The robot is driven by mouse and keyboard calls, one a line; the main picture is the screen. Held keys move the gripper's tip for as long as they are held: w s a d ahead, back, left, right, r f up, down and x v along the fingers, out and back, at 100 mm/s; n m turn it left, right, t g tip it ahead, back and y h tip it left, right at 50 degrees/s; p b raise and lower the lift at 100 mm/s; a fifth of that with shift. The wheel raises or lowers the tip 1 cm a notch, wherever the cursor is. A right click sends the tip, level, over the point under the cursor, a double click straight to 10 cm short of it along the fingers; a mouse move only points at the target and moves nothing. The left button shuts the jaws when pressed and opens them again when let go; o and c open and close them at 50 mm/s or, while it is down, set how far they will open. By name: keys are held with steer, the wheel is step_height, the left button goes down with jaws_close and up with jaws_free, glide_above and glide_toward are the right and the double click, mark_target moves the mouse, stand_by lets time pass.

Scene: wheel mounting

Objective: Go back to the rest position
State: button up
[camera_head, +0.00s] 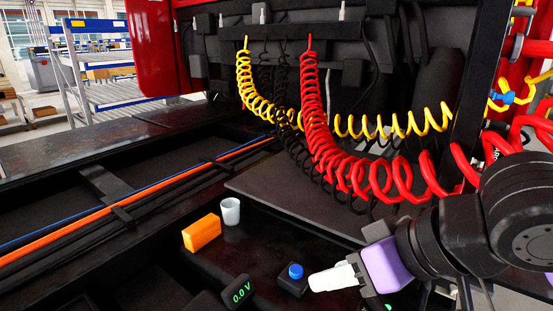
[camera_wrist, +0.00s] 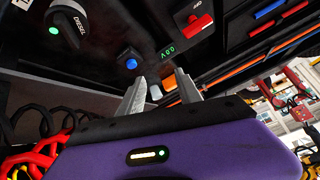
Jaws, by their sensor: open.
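My gripper (camera_head: 322,279), with pale fingers and a purple body, is at the lower right of the head view. In the wrist view my gripper (camera_wrist: 158,82) has its two fingers spread apart, and nothing is gripped between them. In the head view the fingertips appear close to a small black box with a blue button (camera_head: 295,271). The blue button also shows in the wrist view (camera_wrist: 131,62), above the left finger. Whether the fingers touch the box cannot be told.
A green-lit 0.0 V display (camera_head: 240,291), an orange block (camera_head: 202,232) and a white cup (camera_head: 230,212) stand left of my gripper. Red (camera_head: 316,130) and yellow coiled hoses (camera_head: 250,88) hang behind. The wrist view shows a DIESEL knob (camera_wrist: 68,27) and a red switch (camera_wrist: 197,26).

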steer(key=w+a+r+t+y, duration=0.2)
steer(key=a+r+t+y, duration=0.1)
steer(key=r, duration=0.3)
steer(key=w+a+r+t+y, duration=0.2)
steer(key=r+y, duration=0.1)
steer(key=r, duration=0.3)
steer(key=d+r+m+t+h, duration=0.1)
steer(key=d+r+m+t, duration=0.5)
steer(key=t, duration=0.4)
steer(key=s+d+f+m+t+h, duration=0.1)
steer(key=s+d+f+m+h, duration=0.3)
steer(key=d+f+h, duration=0.4)
steer(key=s+d+f+m+t+h, duration=0.1)
steer(key=s+d+f+m+h, duration=0.2)
steer(key=s+f+h, duration=0.5)
steer(key=s+f+n+g+y, duration=0.4)
steer(key=s+f+n+g, duration=0.2)
steer(key=s+f, duration=1.6)
steer(key=shift+s+a+n+g+y, duration=0.25)
steer(key=shift+a+n+g+y, duration=0.2)
steer(key=shift+g, duration=0.35)
